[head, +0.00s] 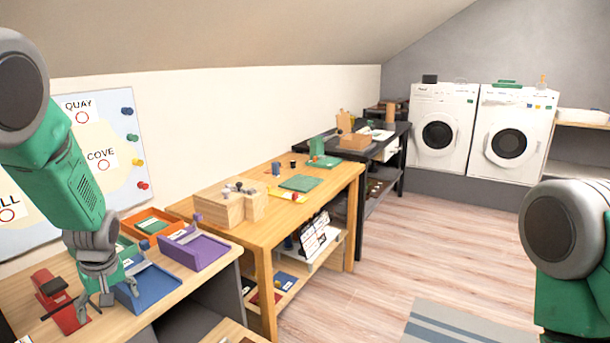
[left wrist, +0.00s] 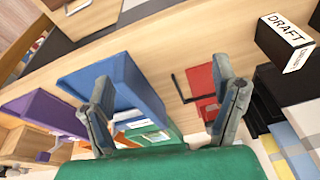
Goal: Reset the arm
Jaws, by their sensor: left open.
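My left arm comes in from the left in the head view and hangs over the near desk. Its gripper (head: 97,292) points down between a red object and a blue tray (head: 152,289). In the left wrist view my left gripper (left wrist: 166,108) has its two fingers spread wide, with nothing held between them. The blue tray (left wrist: 118,78) lies behind the left finger there, and the red object (left wrist: 200,82) by the right finger. I cannot tell whether the fingers touch either. Of my right arm only a green and grey part shows at the right edge; its gripper is out of view.
A purple tray (head: 200,252) and an orange tray (head: 152,222) stand on the near desk. A block marked DRAFT (left wrist: 285,40) shows in the wrist view. A wooden table (head: 335,178) with boxes stands beyond.

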